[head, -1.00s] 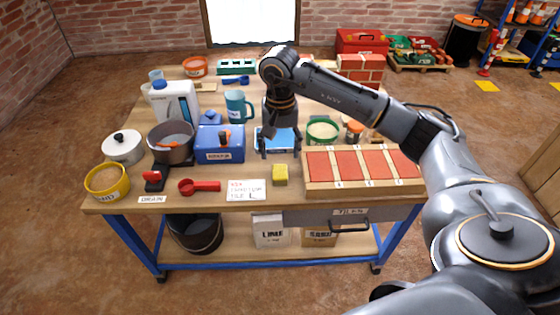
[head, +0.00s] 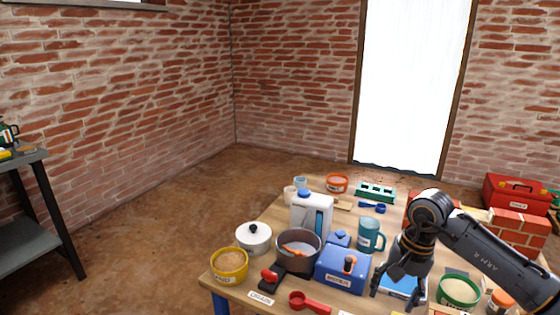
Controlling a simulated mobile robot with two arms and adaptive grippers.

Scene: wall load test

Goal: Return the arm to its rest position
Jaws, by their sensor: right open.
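My right arm (head: 490,255) comes in from the right over the workbench. Its right gripper (head: 400,290) hangs pointing down with its dark fingers apart, over or just in front of a blue flat device (head: 405,284). Nothing shows between the fingers. How high the fingertips are above the device I cannot tell. My left arm and gripper are not in view.
The workbench (head: 240,295) holds a blue box (head: 340,270), a dark pot (head: 298,262), a teal mug (head: 370,235), a white jug (head: 312,216), a yellow bowl (head: 229,265) and a green bowl (head: 459,291). Open floor (head: 150,260) lies to the left.

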